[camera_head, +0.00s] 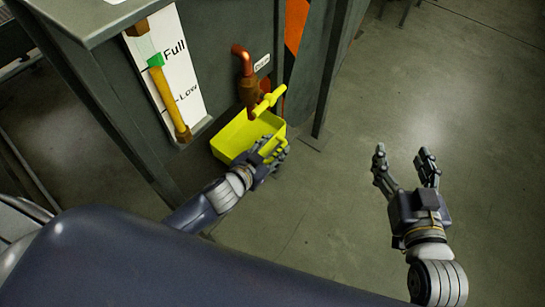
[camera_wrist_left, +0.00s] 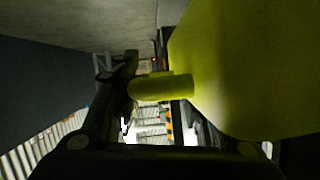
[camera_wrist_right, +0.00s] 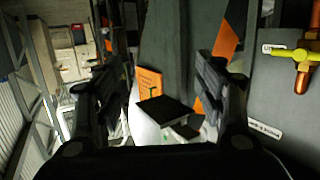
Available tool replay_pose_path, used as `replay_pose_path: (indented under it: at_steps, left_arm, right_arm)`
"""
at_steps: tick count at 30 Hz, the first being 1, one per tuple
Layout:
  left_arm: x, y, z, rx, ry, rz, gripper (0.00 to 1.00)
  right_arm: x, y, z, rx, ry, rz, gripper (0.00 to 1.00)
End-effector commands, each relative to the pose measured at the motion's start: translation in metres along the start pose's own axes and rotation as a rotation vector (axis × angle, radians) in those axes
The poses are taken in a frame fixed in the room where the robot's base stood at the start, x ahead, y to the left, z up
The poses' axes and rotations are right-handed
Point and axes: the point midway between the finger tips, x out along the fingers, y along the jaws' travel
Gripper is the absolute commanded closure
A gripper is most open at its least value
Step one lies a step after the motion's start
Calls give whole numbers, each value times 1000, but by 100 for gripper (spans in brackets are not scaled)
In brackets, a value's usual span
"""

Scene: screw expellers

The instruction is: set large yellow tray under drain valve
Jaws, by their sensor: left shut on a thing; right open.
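The large yellow tray (camera_head: 236,138) is in the head view, beside the grey machine and beneath the copper drain valve (camera_head: 248,85) with its yellow handle (camera_head: 267,101). My left gripper (camera_head: 272,150) is shut on the tray's near right side, by a handle. In the left wrist view the tray (camera_wrist_left: 240,70) fills the upper right, and its handle (camera_wrist_left: 160,87) lies between the fingers. I cannot tell whether the tray touches the floor. My right gripper (camera_head: 405,165) is open and empty, off to the right. The valve handle (camera_wrist_right: 287,52) also shows in the right wrist view.
The grey machine (camera_head: 215,50) carries a level gauge (camera_head: 165,90) marked Full and Low. A dark post (camera_head: 328,80) with a foot plate stands right of the tray. The floor (camera_head: 440,80) to the right is clear.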

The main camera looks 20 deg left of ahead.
Motion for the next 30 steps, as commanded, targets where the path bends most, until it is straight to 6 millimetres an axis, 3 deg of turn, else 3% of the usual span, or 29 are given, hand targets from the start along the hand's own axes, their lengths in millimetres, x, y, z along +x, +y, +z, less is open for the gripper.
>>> replay_pose_path:
  at_steps: [5, 12, 18, 30]
  left_arm:
    - [3, 1, 5, 0, 2, 0, 100]
    - [10, 5, 24, 0, 1, 0, 100]
    - [14, 6, 33, 1, 2, 0, 100]
    - [15, 7, 34, 1, 2, 0, 100]
  right_arm:
    - [2, -2, -12, 1, 65, -4, 36]
    - [-2, -8, -58, 6, 302, -18, 36]
    - [-10, -11, -84, 9, 442, -25, 36]
    - [-13, -12, -91, 10, 473, -27, 36]
